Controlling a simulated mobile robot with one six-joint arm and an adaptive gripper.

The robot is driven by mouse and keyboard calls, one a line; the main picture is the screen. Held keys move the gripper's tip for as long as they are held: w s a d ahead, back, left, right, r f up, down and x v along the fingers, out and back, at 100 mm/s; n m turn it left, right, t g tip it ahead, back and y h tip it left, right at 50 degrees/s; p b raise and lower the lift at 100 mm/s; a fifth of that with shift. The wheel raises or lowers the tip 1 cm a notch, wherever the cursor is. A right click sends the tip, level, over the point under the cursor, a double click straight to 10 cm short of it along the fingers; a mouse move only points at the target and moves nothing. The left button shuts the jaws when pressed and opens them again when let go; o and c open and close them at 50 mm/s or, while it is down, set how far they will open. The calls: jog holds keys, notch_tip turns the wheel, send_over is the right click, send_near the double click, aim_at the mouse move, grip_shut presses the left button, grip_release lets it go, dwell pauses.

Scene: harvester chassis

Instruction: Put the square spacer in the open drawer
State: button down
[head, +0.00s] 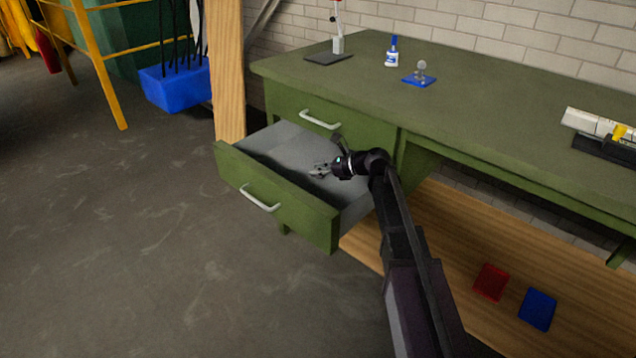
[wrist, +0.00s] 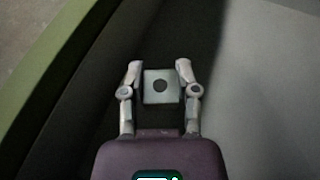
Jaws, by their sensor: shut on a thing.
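The square spacer (wrist: 149,91), a pale grey square plate with a dark round hole in its middle, sits between the fingers of my gripper (wrist: 159,78) in the wrist view. My gripper is shut on it. In the head view my gripper (head: 319,172) is over the open drawer (head: 237,176), within its outline. The spacer is too small to make out clearly there. The drawer is green outside and grey inside, pulled out from the desk. In the wrist view the drawer's grey inside lies below the spacer, with dark shadow and a green wall (wrist: 55,55) at left.
The green desk (head: 480,115) carries a blue-and-white bottle (head: 391,52), a blue-based item (head: 420,76) and a dark-based stand (head: 330,57). A closed drawer with a handle (head: 320,120) is above the open one. Red (head: 491,282) and blue (head: 538,308) trays lie on the wooden lower board.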

jog(key=shift+f, duration=0.1)
jog(key=shift+f+b, duration=1.8)
jog(key=shift+b, duration=0.1)
jog(key=shift+f+b, duration=0.55)
jog(key=shift+b, duration=0.05)
jog(key=shift+c, duration=1.8)
grip_release()
jog(key=shift+s, duration=0.1)
jog(key=shift+r, duration=0.15)
